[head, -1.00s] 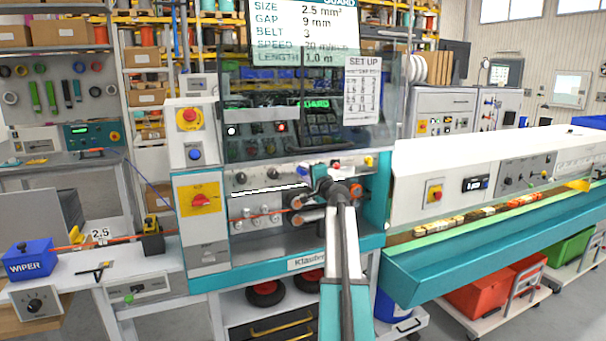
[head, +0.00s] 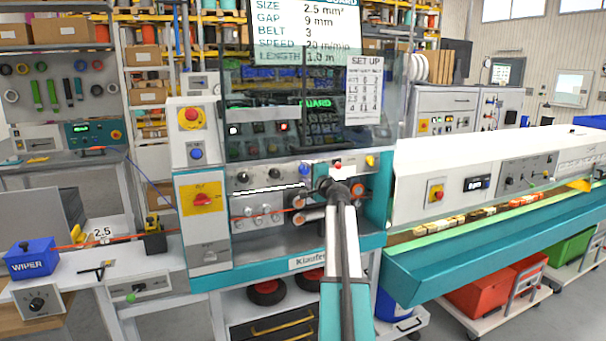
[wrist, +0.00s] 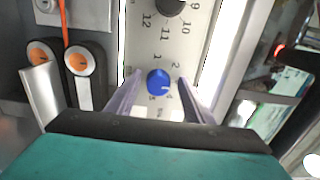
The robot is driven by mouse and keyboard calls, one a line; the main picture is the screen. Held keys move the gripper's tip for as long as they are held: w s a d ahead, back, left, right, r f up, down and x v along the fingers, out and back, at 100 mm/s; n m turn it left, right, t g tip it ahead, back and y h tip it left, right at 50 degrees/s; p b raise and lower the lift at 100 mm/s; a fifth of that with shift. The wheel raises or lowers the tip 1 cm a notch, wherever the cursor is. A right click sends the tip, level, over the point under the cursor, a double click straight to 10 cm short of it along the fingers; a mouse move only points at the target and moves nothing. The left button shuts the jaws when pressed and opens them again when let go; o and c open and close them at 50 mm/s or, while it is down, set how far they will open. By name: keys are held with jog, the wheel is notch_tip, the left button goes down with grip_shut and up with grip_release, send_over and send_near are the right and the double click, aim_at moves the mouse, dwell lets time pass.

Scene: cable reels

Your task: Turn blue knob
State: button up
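The blue knob (wrist: 158,82) sits on the light panel in the wrist view, ringed by printed numbers. A small white mark shows at its lower right. My gripper (wrist: 161,86) is open, with one finger on the left and one on the right of the knob. Gaps show between the knob and both fingers, and I see no contact. In the head view, a blue spot (head: 305,170) on the machine front looks like this knob. My arm's end there hides the fingers.
A larger black knob (wrist: 171,5) is above on the same panel. Two orange-centred rollers (wrist: 82,62) stand left of my gripper. In the head view, a clear guard (head: 300,110) hangs above the panel, and a yellow knob (head: 370,162) is to the right.

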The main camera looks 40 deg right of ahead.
jog(key=shift+s, duration=0.1)
jog(key=shift+f, duration=0.1)
jog(key=shift+s+a, duration=0.15)
jog(key=shift+s, duration=0.35)
jog(key=b+v, duration=0.2)
jog(key=v, duration=1)
jog(key=shift+s+a+b, duration=0.2)
jog(key=shift+s+b, duration=0.15)
jog(key=shift+b, duration=0.05)
